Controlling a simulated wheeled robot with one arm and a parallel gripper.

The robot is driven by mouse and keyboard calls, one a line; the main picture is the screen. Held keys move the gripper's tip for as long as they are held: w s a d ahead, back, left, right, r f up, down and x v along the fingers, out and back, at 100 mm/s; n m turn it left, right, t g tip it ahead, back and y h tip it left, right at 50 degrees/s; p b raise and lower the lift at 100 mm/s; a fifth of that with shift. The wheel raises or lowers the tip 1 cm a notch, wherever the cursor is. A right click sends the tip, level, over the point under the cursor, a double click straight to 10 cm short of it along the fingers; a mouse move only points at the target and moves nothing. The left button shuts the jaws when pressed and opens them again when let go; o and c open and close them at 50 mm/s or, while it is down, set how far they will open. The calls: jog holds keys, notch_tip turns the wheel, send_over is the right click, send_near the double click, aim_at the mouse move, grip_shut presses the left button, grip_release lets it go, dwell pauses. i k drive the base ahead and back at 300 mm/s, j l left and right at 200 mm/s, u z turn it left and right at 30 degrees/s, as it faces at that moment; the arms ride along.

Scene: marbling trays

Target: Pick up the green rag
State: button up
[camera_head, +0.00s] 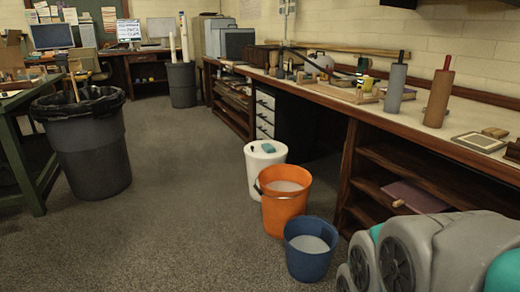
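A small teal-green item (268,148) lies on top of the white bucket (267,178), beside a small dark spot. It is the only loose green thing I can pick out on the floor side. It is too small to tell whether it is a folded rag or a sponge. My gripper is not in view. Only grey and teal parts of my own arm show at the lower right, well in front of the buckets.
An orange bucket (283,211) and a blue bucket (310,262) stand in front of the white one, along the wooden workbench (390,128). Rollers and tools crowd the benchtop. A black-lined bin (92,155) and green table (14,145) are left. The carpet between is clear.

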aim_at(268, 147)
jog(key=i+j+u, duration=0.9)
jog(key=i, duration=0.25)
jog(key=i+z, duration=0.25)
jog(key=i, duration=0.2)
jog(key=i+z, duration=0.25)
jog(key=i, duration=0.25)
jog(key=i+j+z, duration=0.25)
jog(key=i, duration=0.2)
jog(key=i+l+z, duration=0.2)
jog(key=z, duration=0.2)
jog(key=i+z, duration=0.8)
jog(key=i, duration=0.15)
jog(key=z, duration=0.05)
